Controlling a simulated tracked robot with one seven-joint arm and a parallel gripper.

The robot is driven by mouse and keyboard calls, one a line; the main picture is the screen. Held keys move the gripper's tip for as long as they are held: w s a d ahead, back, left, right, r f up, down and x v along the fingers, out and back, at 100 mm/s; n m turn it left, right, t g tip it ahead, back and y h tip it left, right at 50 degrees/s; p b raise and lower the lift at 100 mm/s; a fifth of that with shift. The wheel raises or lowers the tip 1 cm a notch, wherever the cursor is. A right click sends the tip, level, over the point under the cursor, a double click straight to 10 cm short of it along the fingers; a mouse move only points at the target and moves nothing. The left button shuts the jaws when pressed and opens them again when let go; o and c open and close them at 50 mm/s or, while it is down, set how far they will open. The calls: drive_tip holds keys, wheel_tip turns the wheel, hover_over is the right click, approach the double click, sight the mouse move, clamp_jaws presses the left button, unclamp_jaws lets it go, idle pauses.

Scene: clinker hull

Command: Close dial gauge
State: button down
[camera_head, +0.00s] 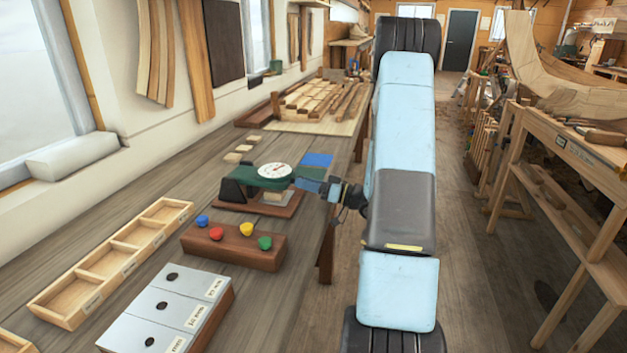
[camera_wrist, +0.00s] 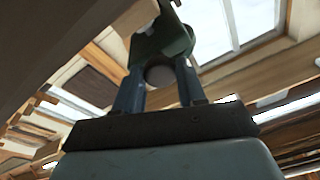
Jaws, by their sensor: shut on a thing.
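The dial gauge (camera_head: 274,170) has a round white face on a dark green arm (camera_head: 246,174). It sits over a dark red-brown base (camera_head: 262,206) on the bench, with a small pale block (camera_head: 276,195) under the dial. My gripper (camera_head: 300,183) reaches in from the right and is at the gauge's right end. In the wrist view my gripper's two blue fingers (camera_wrist: 159,78) are on either side of the dark green part (camera_wrist: 165,38), with a round grey piece between them. The exact contact and any gap under the gauge are hidden or too small to tell.
A wooden block with coloured knobs (camera_head: 234,247) stands in front of the gauge. A compartment tray (camera_head: 113,250) and a metal-topped box with holes (camera_head: 168,309) lie nearer. A blue square (camera_head: 316,159) and several wood pieces lie behind. The bench left of the gauge is clear.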

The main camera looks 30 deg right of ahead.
drive_tip(key=shift+s+a+f, duration=0.1)
drive_tip(key=shift+f, duration=0.3)
drive_tip(key=c, duration=0.7)
unclamp_jaws()
drive_tip(key=shift+r, duration=0.1)
drive_tip(key=v, duration=1.4)
drive_tip(key=shift+w+f, duration=0.2)
